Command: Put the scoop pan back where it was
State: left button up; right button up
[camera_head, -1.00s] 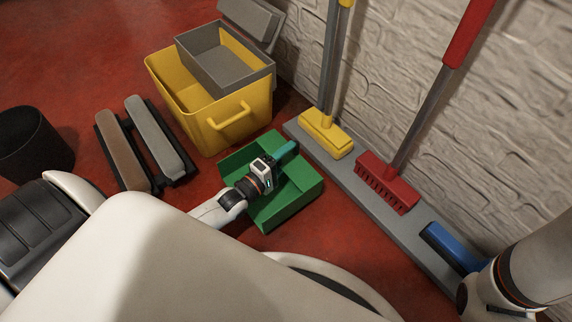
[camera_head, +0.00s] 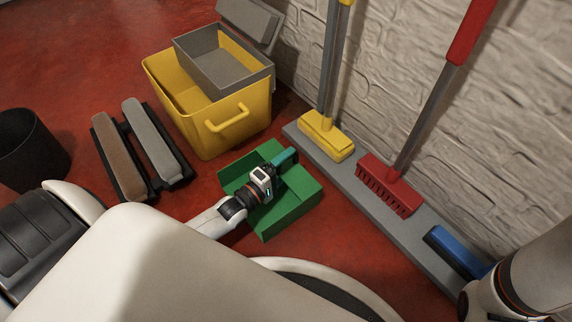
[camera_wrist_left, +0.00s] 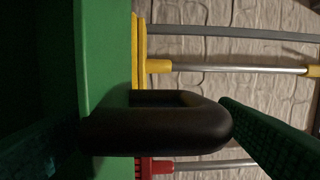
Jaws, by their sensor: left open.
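The green scoop pan (camera_head: 290,213) is by the wall ledge, in front of the yellow bin, in the head view. Its green body (camera_wrist_left: 105,45) also fills the left of the left wrist view. My left gripper (camera_head: 287,157) reaches across the pan, its teal fingers pointing toward the wall. In the left wrist view, the pan's black loop handle (camera_wrist_left: 160,133) lies between the two spread fingers of my left gripper (camera_wrist_left: 140,140). The fingers are open around the handle. Whether the pan rests fully on the floor is hard to tell. My right gripper is out of view.
A grey ledge (camera_head: 350,183) runs along the wall, with a yellow broom (camera_head: 326,135), a red brush (camera_head: 388,185) and a blue item (camera_head: 455,248). A yellow bin (camera_head: 238,130) stands behind the pan. A brown-and-grey pedal-like piece (camera_head: 120,160) and black bucket (camera_head: 30,150) are left.

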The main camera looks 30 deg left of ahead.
pick_arm(q)
jog(key=shift+s+r, duration=0.15)
jog(key=shift+s, duration=0.1)
jog(key=p+v, duration=0.5)
jog(key=v, duration=0.6)
jog(key=shift+s+p, duration=0.2)
jog(key=shift+p, duration=0.2)
jog(key=shift+a, duration=0.1)
